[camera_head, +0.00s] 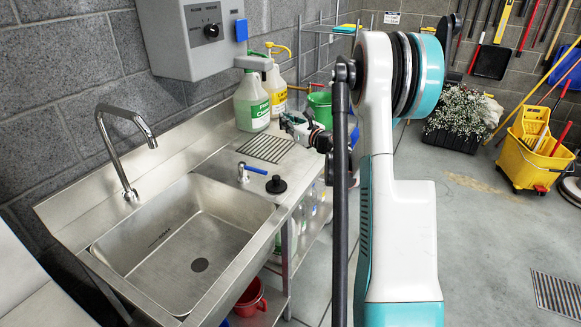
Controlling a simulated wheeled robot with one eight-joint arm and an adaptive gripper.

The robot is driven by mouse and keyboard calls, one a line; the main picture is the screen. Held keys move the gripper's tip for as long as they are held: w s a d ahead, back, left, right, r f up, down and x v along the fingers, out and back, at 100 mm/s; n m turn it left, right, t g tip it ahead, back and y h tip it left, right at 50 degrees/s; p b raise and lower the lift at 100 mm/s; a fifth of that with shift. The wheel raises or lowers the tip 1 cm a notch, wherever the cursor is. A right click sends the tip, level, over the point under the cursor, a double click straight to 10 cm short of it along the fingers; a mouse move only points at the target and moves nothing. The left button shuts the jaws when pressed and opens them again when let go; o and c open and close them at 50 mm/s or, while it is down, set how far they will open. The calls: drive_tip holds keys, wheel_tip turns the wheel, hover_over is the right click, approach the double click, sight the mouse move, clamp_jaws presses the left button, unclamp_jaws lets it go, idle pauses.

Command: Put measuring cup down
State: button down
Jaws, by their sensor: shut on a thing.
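The cup's own shape is too small and hidden to make out. I cannot tell whether it touches the counter. The steel counter (226,163) has a ribbed drain area (266,149) just left of and below my gripper.
A sink basin (190,235) with a tall faucet (125,150) lies left. A green-labelled bottle (252,105) and a yellow-labelled bottle (275,88) stand at the back. A green bucket (320,103) is behind.

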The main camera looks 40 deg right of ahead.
wheel_tip(320, 180, down, 18)
drive_tip(key=b, duration=0.6)
drive_tip(key=shift+f, duration=0.25)
drive_tip(key=shift+a+f, duration=0.1)
drive_tip(key=shift+f, duration=0.25)
